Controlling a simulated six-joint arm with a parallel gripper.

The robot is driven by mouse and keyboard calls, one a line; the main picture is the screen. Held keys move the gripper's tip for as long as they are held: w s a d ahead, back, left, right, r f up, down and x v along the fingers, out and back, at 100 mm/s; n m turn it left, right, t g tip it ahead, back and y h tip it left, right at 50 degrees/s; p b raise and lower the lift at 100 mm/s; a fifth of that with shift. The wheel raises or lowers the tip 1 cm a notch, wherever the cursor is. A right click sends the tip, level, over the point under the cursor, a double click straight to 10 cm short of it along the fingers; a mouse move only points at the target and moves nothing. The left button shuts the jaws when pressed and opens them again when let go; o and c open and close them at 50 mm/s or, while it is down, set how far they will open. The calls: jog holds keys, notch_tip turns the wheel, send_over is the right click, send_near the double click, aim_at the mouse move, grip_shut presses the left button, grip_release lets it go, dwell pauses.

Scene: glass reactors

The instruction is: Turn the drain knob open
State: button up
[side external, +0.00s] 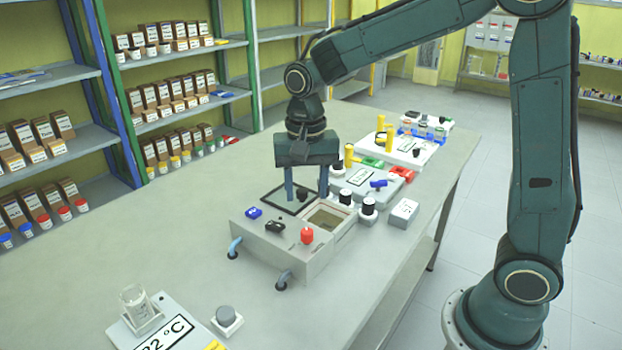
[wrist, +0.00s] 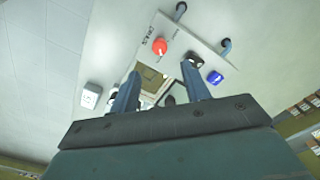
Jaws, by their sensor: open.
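A grey reactor box (side external: 290,262) stands on the bench with a red knob (side external: 307,236), a black knob (side external: 274,227) and a blue knob (side external: 255,213) on top. No readable label shows which is the drain knob. My gripper (side external: 307,194) points down over the back of the box, open, with nothing visibly held. In the wrist view the red knob (wrist: 159,46) lies beyond my fingertips (wrist: 160,72). The black knob (wrist: 195,59) is partly hidden by the right finger, and the blue knob (wrist: 215,78) is right of it.
An open square well (side external: 326,219) and black-capped bottles (side external: 368,207) are to the right. A white box (side external: 403,212) stands beyond.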

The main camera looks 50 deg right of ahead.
jog(key=shift+r, duration=2)
jog(key=s+d+r+n+t, duration=0.1)
jog(key=s+n, duration=0.3)
jog(key=s, duration=0.6)
jog(key=s+d+r+n+t, duration=0.1)
jog(key=s+n+t, duration=0.3)
jog(key=s, duration=0.6)
jog(key=shift+d+r+n+t, duration=0.35)
jog(key=shift+r+n, duration=0.25)
jog(key=shift+r, duration=0.25)
